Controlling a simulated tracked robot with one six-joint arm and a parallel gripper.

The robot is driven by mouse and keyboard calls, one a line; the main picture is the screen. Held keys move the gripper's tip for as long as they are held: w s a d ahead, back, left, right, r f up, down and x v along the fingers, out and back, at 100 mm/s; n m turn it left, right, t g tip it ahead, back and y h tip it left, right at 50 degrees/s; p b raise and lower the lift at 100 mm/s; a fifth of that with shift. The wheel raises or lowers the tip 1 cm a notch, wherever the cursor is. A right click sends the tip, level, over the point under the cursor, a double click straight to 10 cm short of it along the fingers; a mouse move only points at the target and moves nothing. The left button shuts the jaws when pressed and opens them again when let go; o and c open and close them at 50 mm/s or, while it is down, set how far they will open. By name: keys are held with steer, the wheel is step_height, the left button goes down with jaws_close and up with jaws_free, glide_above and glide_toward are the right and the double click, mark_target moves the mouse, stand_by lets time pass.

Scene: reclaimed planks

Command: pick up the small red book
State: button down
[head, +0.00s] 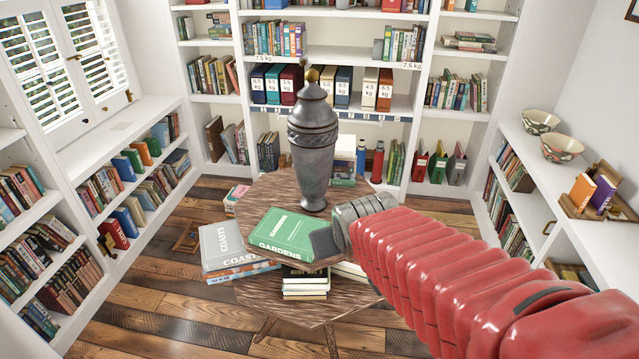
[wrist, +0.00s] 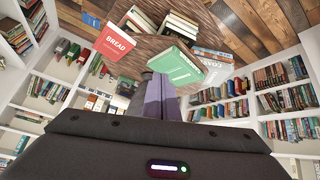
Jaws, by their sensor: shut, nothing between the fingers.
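A red book marked BREAD (wrist: 117,42) lies near the edge of the wooden table in the wrist view. In the head view my red arm seems to cover that spot. Another red book (head: 114,233) stands on the lower left shelf; I cannot tell which of these is the small red book. My gripper (head: 322,244) is over the round table beside the green GARDENS book (head: 284,232). In the wrist view the fingers of my gripper (wrist: 160,76) are together and empty, with the green book (wrist: 176,66) just beyond; I cannot tell whether they touch it.
A tall grey urn (head: 313,146) stands on the table (head: 258,293) behind my gripper. A grey COASTS book (head: 226,246) lies on a stack at left, and more books (head: 305,281) are stacked in front. Bookshelves line the walls. Plank floor is clear at front left.

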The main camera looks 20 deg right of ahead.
steer(key=s+a+r+n+g+y, duration=0.1)
steer(key=s+a+r, duration=0.3)
steer(key=s+a, duration=0.5)
steer(key=shift+s+a+g+y, duration=0.15)
steer(key=shift+s+g+y, duration=0.35)
steer(key=shift+s, duration=0.6)
steer(key=c, duration=2.5)
jaws_free()
